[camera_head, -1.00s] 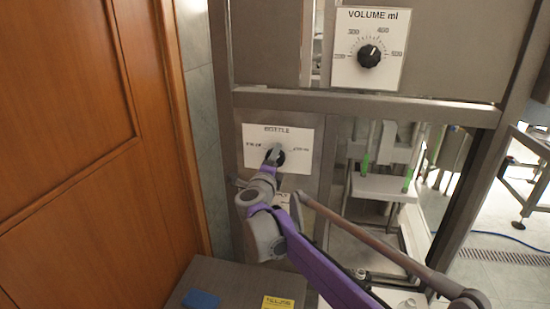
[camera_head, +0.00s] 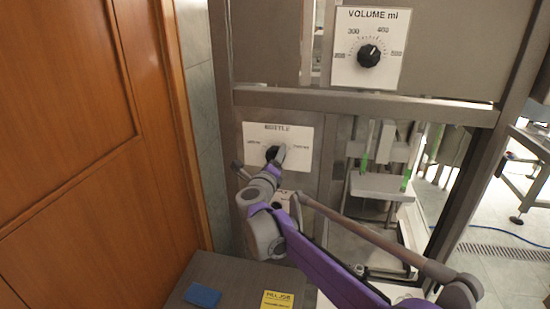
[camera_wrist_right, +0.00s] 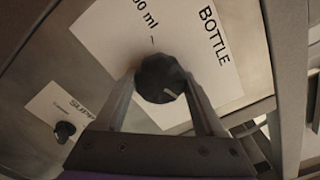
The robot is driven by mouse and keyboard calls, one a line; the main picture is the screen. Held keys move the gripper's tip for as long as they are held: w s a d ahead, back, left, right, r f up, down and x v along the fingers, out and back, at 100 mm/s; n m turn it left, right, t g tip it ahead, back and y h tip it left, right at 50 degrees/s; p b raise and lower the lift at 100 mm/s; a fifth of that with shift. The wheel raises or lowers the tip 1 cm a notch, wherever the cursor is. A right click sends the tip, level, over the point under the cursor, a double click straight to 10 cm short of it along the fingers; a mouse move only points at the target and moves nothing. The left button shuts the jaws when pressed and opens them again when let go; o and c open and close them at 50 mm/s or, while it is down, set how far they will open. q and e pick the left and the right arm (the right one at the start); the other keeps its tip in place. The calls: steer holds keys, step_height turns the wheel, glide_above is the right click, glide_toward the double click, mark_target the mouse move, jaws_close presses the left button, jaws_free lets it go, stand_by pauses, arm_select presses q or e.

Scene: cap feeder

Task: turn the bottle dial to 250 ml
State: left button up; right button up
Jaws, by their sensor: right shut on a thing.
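The bottle dial (camera_head: 271,152) is a black round knob on a white plate marked BOTTLE (camera_head: 303,135), on the lower left panel of the machine. My right gripper (camera_head: 278,158) is at this dial and partly covers it. In the right wrist view the two fingers of my right gripper (camera_wrist_right: 163,88) are shut around the dial (camera_wrist_right: 158,74). A pale mark on the knob points to the lower right of that picture, away from the cut-off "ml" label (camera_wrist_right: 145,14). The other label is hidden there and too small to read in the head view. My left gripper is out of view.
A separate VOLUME ml dial (camera_head: 369,55) sits on the upper panel. Another small black knob (camera_wrist_right: 65,131) shows in the right wrist view. A blue object (camera_head: 202,297) and a yellow card (camera_head: 277,300) lie on the grey surface below. A wooden door (camera_head: 80,150) stands left.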

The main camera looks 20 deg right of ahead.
steer(key=o, duration=1.4)
steer(key=shift+c, duration=0.2)
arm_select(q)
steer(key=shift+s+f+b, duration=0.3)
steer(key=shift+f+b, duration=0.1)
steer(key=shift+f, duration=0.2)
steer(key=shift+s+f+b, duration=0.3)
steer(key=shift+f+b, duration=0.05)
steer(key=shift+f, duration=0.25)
arm_select(e)
steer(key=v, duration=1)
steer(key=shift+s+a, duration=0.25)
steer(key=shift+s, duration=0.05)
